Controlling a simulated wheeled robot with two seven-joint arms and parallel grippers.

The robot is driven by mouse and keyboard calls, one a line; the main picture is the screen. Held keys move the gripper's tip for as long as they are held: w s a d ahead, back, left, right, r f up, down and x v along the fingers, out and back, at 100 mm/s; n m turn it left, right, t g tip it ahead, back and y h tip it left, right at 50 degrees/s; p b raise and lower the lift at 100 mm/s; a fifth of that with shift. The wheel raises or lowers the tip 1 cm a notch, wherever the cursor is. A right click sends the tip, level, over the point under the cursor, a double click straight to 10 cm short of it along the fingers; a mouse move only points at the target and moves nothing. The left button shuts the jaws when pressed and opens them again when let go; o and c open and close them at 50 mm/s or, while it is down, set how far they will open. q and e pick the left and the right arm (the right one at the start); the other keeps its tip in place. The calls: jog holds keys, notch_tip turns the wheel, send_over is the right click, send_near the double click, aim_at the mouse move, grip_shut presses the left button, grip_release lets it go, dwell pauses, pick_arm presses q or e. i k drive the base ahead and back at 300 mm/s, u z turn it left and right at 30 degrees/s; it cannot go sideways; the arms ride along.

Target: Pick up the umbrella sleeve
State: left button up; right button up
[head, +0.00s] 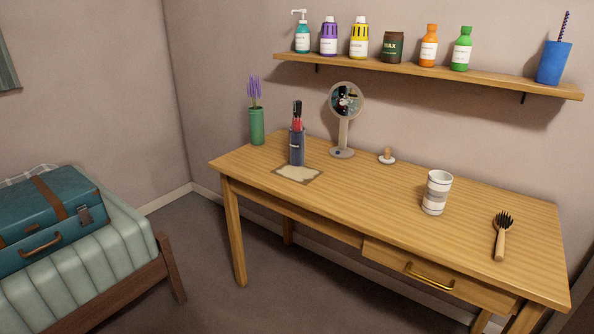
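I cannot make out an umbrella sleeve in the head view. The wooden desk (365,213) fills the middle and right. A dark grey-blue cylindrical holder (297,148) with red and black items in it stands upright on the desk's left part. A white cup with grey bands (437,192) stands upright on the right part. Neither of my grippers is in view.
A wall shelf (420,75) holds several bottles and a blue cup (553,62). The desk also holds a green vase (257,127), round mirror (346,103), small white dish (387,160) and brush (501,238). A blue suitcase (40,210) lies on the bed (95,265).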

aim_at(296, 139)
jog(key=u, duration=1.3)
jog(key=i, duration=1.5)
jog(key=z, duration=0.05)
